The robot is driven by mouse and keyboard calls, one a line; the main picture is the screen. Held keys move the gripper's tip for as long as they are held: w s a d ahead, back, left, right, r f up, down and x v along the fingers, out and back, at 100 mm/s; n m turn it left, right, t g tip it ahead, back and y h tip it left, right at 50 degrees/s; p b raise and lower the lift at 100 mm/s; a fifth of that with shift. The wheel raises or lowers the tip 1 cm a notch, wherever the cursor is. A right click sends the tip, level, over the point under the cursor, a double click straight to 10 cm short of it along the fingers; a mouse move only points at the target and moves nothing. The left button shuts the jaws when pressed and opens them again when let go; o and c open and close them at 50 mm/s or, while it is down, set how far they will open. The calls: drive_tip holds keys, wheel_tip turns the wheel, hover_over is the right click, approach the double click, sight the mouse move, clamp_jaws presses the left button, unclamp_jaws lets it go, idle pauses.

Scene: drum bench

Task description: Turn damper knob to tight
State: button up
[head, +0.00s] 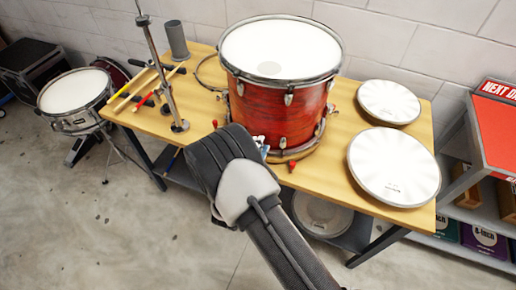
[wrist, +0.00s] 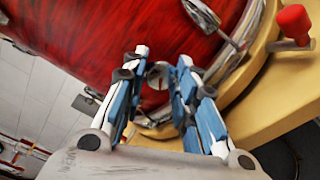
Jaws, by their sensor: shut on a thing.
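A red drum (head: 279,90) with a white head and chrome rim stands on the wooden bench. My gripper (wrist: 157,88) reaches the lower front of its shell. In the head view my dark arm hides most of the gripper, and only bits of the fingers (head: 263,146) show by the drum's base. The knob is hidden there. I cannot read any marking of the knob's setting.
Red-capped clamps (wrist: 293,22) sit close to the drum's base. Two white round pads (head: 394,166) lie on the bench (head: 424,212) at right. A metal stand (head: 168,90), sticks and a grey cylinder (head: 177,40) are at left. A snare drum (head: 75,100) stands beside the bench.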

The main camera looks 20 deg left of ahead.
idle(0.3)
drive_tip(key=o, duration=1)
drive_tip(key=shift+o, duration=0.2)
